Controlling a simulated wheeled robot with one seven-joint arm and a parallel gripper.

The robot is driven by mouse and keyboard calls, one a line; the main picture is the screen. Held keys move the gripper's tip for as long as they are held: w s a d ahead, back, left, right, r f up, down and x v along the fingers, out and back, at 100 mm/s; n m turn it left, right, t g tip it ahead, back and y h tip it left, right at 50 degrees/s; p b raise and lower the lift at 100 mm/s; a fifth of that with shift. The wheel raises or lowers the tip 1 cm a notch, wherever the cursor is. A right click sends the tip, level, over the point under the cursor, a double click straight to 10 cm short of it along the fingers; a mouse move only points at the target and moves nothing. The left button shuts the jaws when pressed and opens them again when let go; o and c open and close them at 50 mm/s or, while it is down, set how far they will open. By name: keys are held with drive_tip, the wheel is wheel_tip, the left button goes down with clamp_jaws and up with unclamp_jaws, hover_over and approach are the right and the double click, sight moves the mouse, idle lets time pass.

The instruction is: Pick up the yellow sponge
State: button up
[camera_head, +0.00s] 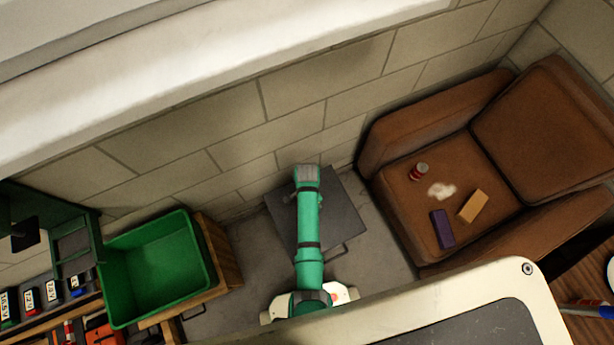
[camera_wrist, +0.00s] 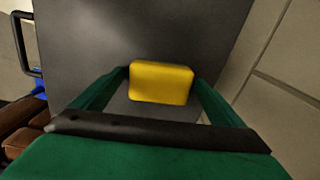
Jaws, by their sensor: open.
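The yellow sponge (camera_wrist: 161,82) is a rounded block. In the wrist view it lies against a flat dark grey surface (camera_wrist: 90,40). My gripper (camera_wrist: 160,76) is open, with one green finger on each side of the sponge. The fingertips come close to its left and right ends; I cannot tell whether they touch it. In the head view my green arm reaches over a dark grey surface (camera_head: 342,208), and neither the sponge nor the fingers can be made out there.
A brown armchair (camera_head: 400,145) on the right holds a tan block (camera_head: 473,206), a purple block (camera_head: 442,229), a small red can (camera_head: 419,172) and a white patch. A green bin (camera_head: 150,270) stands on the left. A block wall (camera_head: 230,120) runs close behind the grey surface.

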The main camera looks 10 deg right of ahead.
drive_tip(key=c, duration=1.1)
drive_tip(key=shift+c, duration=0.2)
drive_tip(key=shift+r, duration=0.1)
drive_tip(key=shift+r, duration=0.55)
drive_tip(key=s+a+r, duration=0.1)
drive_tip(key=s+r, duration=1)
drive_tip(key=s, duration=0.3)
drive_tip(key=shift+r, duration=0.4)
drive_tip(key=shift+o, duration=0.6)
